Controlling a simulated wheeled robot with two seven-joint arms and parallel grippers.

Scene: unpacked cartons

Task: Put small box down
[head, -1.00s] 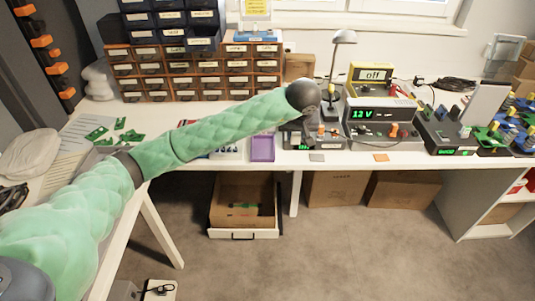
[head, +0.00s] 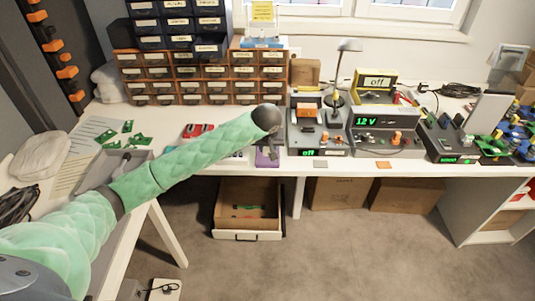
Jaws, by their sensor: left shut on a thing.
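My left arm reaches in from the left across the white table. My left gripper (head: 268,138) hangs below the dark ball-shaped wrist, pointing down near the table's front edge. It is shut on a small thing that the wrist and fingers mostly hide. A small purple box (head: 267,158) lies right under the fingers at the front edge, partly covered by them. I cannot tell whether this is the thing held. My right gripper is not in view.
Drawer cabinets (head: 200,84) stand behind my arm. Grey devices (head: 385,143) with displays fill the table (head: 345,167) to the right, and a lamp (head: 349,46) stands behind them. Green circuit boards (head: 127,127) lie at left. An open drawer (head: 248,236) sits below the table.

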